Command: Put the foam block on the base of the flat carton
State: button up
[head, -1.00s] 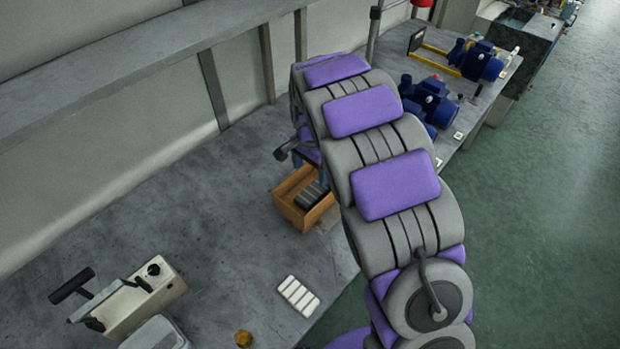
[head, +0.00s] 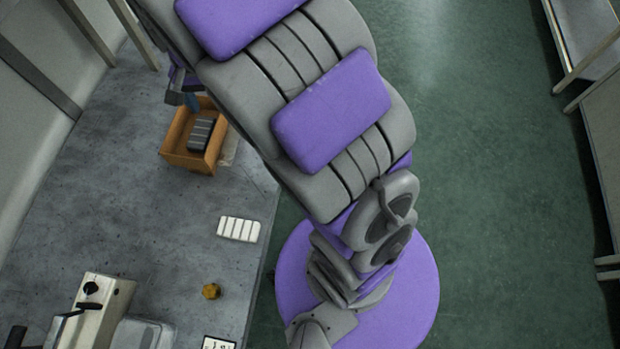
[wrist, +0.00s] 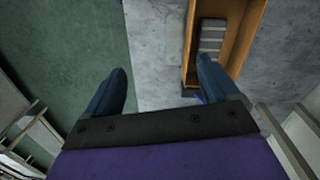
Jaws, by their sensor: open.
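A dark grey ribbed block (head: 201,134), which looks like the foam block, lies inside an open brown box (head: 178,158) on the grey bench. In the wrist view the ribbed block (wrist: 212,36) shows within the box (wrist: 190,62) at the upper right. The box looks like the carton, but I cannot tell for sure. My gripper (wrist: 163,78) is open and empty. Its right finger overlaps the box's near end in the wrist view, and its left finger is apart from the box.
A white ribbed piece (head: 238,229) and a small brass-coloured part (head: 211,291) lie on the bench (head: 130,215). A cream device (head: 100,302) stands at the lower left. A pale patch (wrist: 162,97) shows beside the box. Green floor (head: 500,200) lies open to the right.

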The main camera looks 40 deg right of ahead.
jog(key=s+d+r+n, duration=0.1)
jog(key=s+n, duration=0.1)
jog(key=s, duration=0.7)
jog(key=s+d+r+n+g, duration=0.1)
jog(key=s+d+n, duration=0.1)
jog(key=s, duration=0.8)
jog(key=s+d+r+n, duration=0.1)
jog(key=s+d+n, duration=0.1)
jog(key=s, duration=0.8)
jog(key=shift+r+n, duration=0.25)
jog(key=shift+n, duration=0.15)
